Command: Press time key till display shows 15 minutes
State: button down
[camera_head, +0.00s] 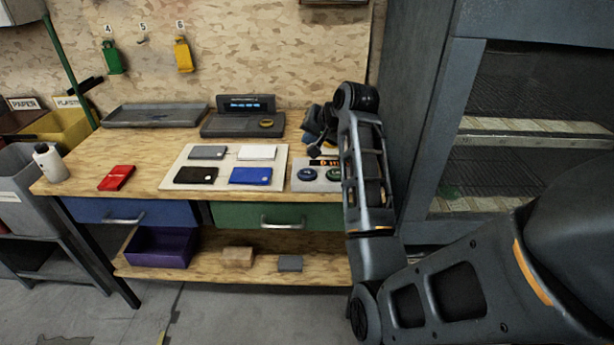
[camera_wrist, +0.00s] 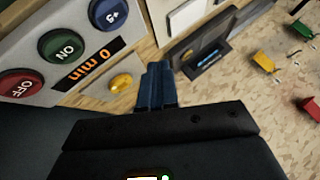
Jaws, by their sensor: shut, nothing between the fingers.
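The control panel (camera_wrist: 28,22) shows at upper left in the wrist view. It carries a blue "+5" key (camera_wrist: 110,14), a green "ON" button (camera_wrist: 62,46) and a red "OFF" button (camera_wrist: 20,84). Its display (camera_wrist: 88,64) reads "0 min" in orange. A yellow-orange round knob or lamp (camera_wrist: 121,82) lies beside the display. My gripper (camera_wrist: 160,68) is shut and empty, apart from the keys, to the right of the panel in this view. In the head view the panel (camera_head: 317,187) is at the bench's right end, partly hidden by my arm.
A pale board (camera_head: 222,170) with several coloured flat pieces lies left of the panel. Behind it stands a dark device with a lit screen (camera_head: 245,105). A red object (camera_head: 116,178) and a white bottle (camera_head: 49,162) are at the left. A grey cabinet (camera_head: 425,120) stands close on the right.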

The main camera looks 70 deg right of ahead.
jog(key=b, duration=0.5)
send_over(310, 174)
notch_tip(310, 174, down, 5)
jog(key=shift+f, duration=0.1)
jog(key=shift+f+b, duration=0.45)
jog(key=shift+f, duration=0.7)
jog(key=shift+f, duration=0.1)
dwell(0.7)
jog(key=shift+f, duration=0.3)
jog(key=shift+f, duration=0.4)
dwell(0.8)
jog(key=shift+r, duration=0.15)
jog(key=shift+r+p, duration=0.7)
jog(key=shift+p, duration=0.45)
